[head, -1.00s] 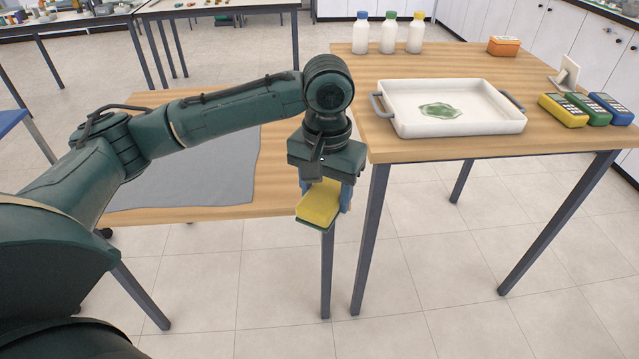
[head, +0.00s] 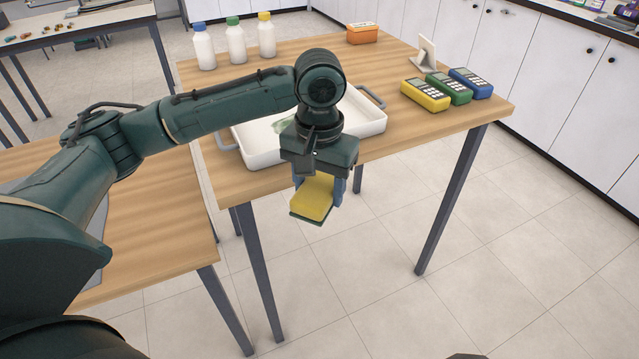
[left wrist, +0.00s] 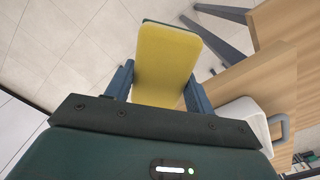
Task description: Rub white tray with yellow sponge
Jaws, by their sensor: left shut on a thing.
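My left gripper (head: 318,188) is shut on the yellow sponge (head: 314,199), which has a dark green underside. It holds the sponge in front of the table's near edge, out over the floor in the head view. The sponge (left wrist: 167,62) also fills the space between the fingers in the left wrist view. The white tray (head: 370,129) with grey handles lies on the wooden table, partly hidden behind my left arm and gripper. Part of a green stain (head: 284,125) shows on its floor. In the left wrist view a corner of the tray (left wrist: 240,118) shows at right. My right gripper is not in view.
Three white bottles (head: 236,42) with coloured caps stand at the table's back left. An orange box (head: 362,33), a white stand (head: 427,55) and yellow, green and blue meters (head: 447,88) are at the back and right. Another wooden table (head: 150,220) stands at left.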

